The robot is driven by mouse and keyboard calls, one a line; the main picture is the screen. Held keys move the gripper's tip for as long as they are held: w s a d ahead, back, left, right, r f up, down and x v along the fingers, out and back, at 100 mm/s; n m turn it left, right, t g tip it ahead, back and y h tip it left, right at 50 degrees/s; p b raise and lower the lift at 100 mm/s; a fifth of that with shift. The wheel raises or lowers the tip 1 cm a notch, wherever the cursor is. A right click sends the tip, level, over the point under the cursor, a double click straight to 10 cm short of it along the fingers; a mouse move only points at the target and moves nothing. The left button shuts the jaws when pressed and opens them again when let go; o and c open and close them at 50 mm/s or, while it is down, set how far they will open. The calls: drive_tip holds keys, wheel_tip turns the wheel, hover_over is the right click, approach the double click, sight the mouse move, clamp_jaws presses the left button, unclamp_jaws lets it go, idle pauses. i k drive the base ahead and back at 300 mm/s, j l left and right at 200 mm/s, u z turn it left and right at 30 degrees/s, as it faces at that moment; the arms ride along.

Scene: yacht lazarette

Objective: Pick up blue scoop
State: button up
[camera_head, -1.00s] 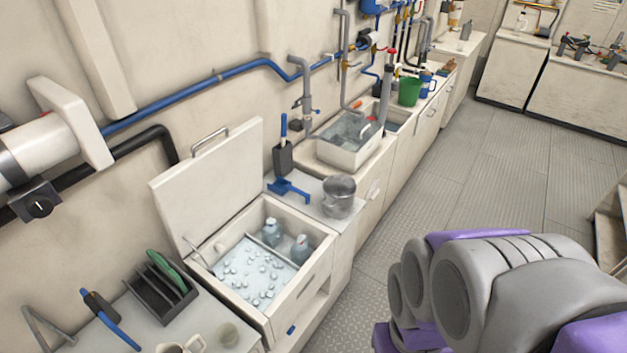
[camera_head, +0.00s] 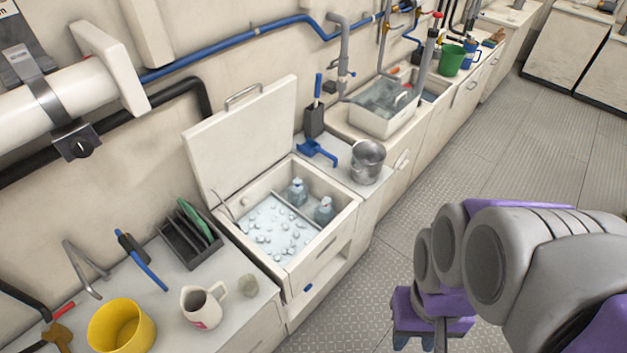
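The blue scoop (camera_head: 317,152) lies on the counter between the open ice chest and the metal pot, in front of a dark upright holder (camera_head: 314,122) with a blue handle sticking up. My grey and purple arm is folded at the lower right, over the floor and well away from the scoop. What looks like part of my gripper (camera_head: 428,337) shows below a purple block at the bottom edge. Its fingertips are cut off by the frame, so I cannot see whether it is open or shut.
The open ice chest (camera_head: 345,212) holds ice and two bottles, its lid (camera_head: 243,137) raised. A metal pot (camera_head: 367,162) stands right of the scoop. A yellow bucket (camera_head: 118,328) and a white jug (camera_head: 202,306) stand at lower left. The floor (camera_head: 440,160) alongside is clear.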

sight(311, 148)
drive_tip(key=u, duration=0.25)
drive_tip(key=i+l+u, duration=0.25)
drive_tip(key=u, duration=0.15)
drive_tip(key=i+l+u, duration=0.2)
drive_tip(key=l+u, duration=0.25)
drive_tip(key=i+l+u, duration=0.1)
drive_tip(key=l+u, duration=0.3)
drive_tip(key=i+l, duration=0.15)
drive_tip(key=l, duration=0.45)
drive_tip(key=i+l+u, duration=0.1)
drive_tip(key=l, duration=0.45)
drive_tip(key=i+l+u, duration=0.1)
drive_tip(key=l, duration=0.5)
drive_tip(key=i+l, duration=0.1)
drive_tip(key=l, duration=0.5)
drive_tip(key=i+l+u, duration=0.1)
drive_tip(key=l, duration=0.5)
